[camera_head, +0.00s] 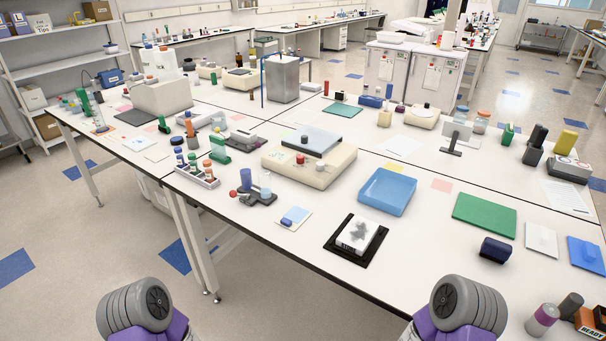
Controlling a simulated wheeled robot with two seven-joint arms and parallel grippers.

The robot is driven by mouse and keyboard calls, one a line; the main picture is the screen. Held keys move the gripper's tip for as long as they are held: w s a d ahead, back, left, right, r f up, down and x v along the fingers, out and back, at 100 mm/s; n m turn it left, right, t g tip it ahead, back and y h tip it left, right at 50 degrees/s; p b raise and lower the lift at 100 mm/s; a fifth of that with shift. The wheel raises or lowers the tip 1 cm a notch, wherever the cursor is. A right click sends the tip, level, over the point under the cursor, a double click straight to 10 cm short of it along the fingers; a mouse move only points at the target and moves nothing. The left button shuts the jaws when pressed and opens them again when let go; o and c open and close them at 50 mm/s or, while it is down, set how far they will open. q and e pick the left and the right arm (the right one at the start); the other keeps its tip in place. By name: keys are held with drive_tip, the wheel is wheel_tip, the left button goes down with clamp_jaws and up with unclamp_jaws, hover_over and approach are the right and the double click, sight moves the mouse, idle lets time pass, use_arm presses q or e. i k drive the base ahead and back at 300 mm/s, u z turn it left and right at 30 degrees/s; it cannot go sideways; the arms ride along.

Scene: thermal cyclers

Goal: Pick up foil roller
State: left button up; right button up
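I cannot tell for sure which thing is the foil roller. A short dark blue cylinder (496,249) lies on its side on the right part of the white bench, near the front edge. A small blue block-like item (290,220) rests on a pale card at the bench's front left. A blue piece (590,253) lies on a blue mat at the far right. Only grey ribbed and purple links of my two arms show at the bottom of the view, short of the bench. Neither gripper's fingers are in view.
A black tray (340,255) with a white box stands by the front edge. Behind are a blue tray (381,205), a green mat (466,227) and a beige device (283,171). Bottles and a "READY" box (589,325) stand at the lower right.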

sight(494, 249)
drive_tip(key=z, duration=1.45)
